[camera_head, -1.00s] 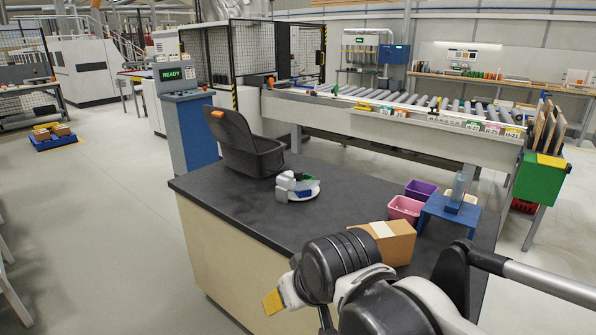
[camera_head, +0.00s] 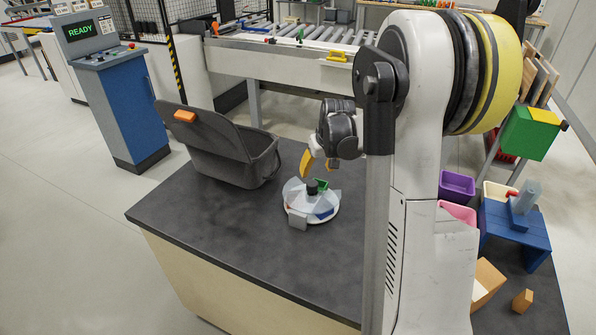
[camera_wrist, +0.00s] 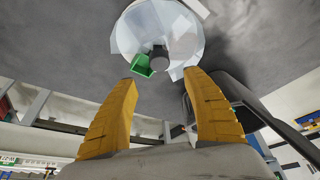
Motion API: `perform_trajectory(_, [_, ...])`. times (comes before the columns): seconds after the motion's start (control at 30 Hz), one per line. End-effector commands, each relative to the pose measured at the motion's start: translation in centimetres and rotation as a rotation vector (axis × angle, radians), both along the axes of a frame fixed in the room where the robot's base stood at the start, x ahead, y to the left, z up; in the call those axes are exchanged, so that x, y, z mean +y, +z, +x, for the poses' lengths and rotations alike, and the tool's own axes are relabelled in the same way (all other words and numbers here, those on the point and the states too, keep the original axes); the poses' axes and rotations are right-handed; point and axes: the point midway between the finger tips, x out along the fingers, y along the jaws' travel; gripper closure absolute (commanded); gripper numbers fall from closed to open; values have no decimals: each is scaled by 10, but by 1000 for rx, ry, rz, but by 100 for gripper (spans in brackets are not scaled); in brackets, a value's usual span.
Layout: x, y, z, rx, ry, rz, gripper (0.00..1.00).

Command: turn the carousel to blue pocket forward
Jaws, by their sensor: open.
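The carousel (camera_head: 296,206) is a round white disc with upright dividers and a dark centre knob (camera_head: 312,187), standing on the dark table. Its green pocket (camera_head: 321,184) is at the back, towards my gripper. A blue patch (camera_head: 326,212) shows at the front right of the disc, partly behind a pale divider. My gripper (camera_head: 319,165) is open and empty, just behind and above the carousel. In the wrist view, the open yellow fingers (camera_wrist: 159,80) point at the disc (camera_wrist: 157,20), with the knob (camera_wrist: 158,55) and green pocket (camera_wrist: 142,66) nearest; I see no blue there.
A dark grey bin (camera_head: 222,155) with an orange tab stands left of the carousel. Purple (camera_head: 456,185) and pink (camera_head: 455,212) bins, a blue stand (camera_head: 515,235) and a wooden block (camera_head: 522,300) are at the right. The front left of the table (camera_head: 215,220) is clear.

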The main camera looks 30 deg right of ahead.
Motion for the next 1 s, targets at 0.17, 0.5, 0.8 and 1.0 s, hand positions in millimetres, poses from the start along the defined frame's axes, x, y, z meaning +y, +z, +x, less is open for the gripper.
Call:
perform_trajectory(0.17, [-2, -30, 11, 0, 0, 0, 42])
perform_trajectory(0.5, [-8, -85, 33, -1, 0, -1, 42])
perform_trajectory(0.8, [-9, -95, 38, -1, 0, 0, 42])
perform_trajectory(1.0, [-9, -95, 38, -1, 0, 0, 59])
